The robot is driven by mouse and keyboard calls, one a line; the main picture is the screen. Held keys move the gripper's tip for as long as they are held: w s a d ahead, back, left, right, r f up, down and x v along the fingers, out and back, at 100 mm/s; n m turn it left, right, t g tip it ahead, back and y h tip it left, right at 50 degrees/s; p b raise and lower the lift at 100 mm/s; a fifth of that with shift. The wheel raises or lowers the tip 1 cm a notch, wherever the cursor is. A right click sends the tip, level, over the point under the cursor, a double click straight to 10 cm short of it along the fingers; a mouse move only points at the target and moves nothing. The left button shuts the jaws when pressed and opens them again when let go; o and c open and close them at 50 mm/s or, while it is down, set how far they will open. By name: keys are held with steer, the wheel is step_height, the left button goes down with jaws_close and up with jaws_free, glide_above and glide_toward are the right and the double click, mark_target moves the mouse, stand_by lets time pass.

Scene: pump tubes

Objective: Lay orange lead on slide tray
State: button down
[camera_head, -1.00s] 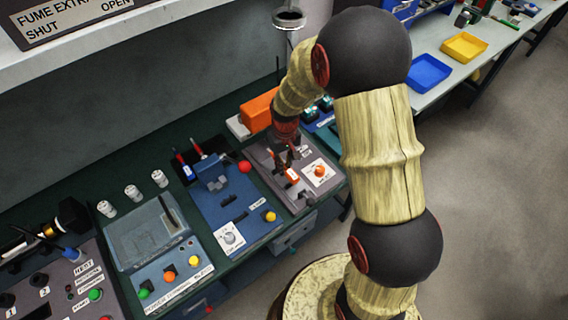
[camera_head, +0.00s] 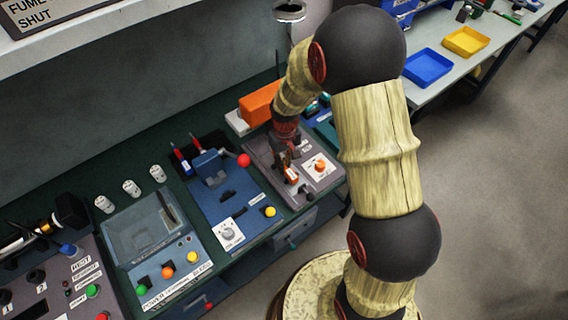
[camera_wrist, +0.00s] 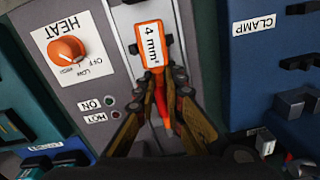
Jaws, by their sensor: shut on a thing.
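An orange lead (camera_wrist: 160,97) runs between the fingers of my gripper (camera_wrist: 162,78) in the wrist view. My gripper is shut on it, over the grey heater unit. An orange block with a white label reading "4 mm²" (camera_wrist: 152,44) lies just past the fingertips, in line with the lead; I cannot tell whether they are one piece. Its orange and white show in the head view (camera_head: 291,174), beside my gripper (camera_head: 283,168).
The grey heater unit (camera_wrist: 90,75) has an orange HEAT knob (camera_wrist: 67,50) and ON and HOT lamps. Left of it in the head view stands a blue clamp unit (camera_head: 236,205) with a red ball lever (camera_head: 243,160). An orange box (camera_head: 258,103) stands behind the heater.

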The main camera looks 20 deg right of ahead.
steer(key=c, duration=1.8)
jaws_free()
steer(key=shift+c, duration=0.2)
steer(key=shift+o, duration=0.2)
step_height(320, 180, up, 12)
steer(key=shift+d, duration=0.1)
steer(key=s+r+m+t, duration=0.1)
steer(key=s+r+t, duration=0.4)
steer(key=s+r, duration=1.5)
steer(key=shift+s+t, duration=0.3)
steer(key=shift+s, duration=0.75)
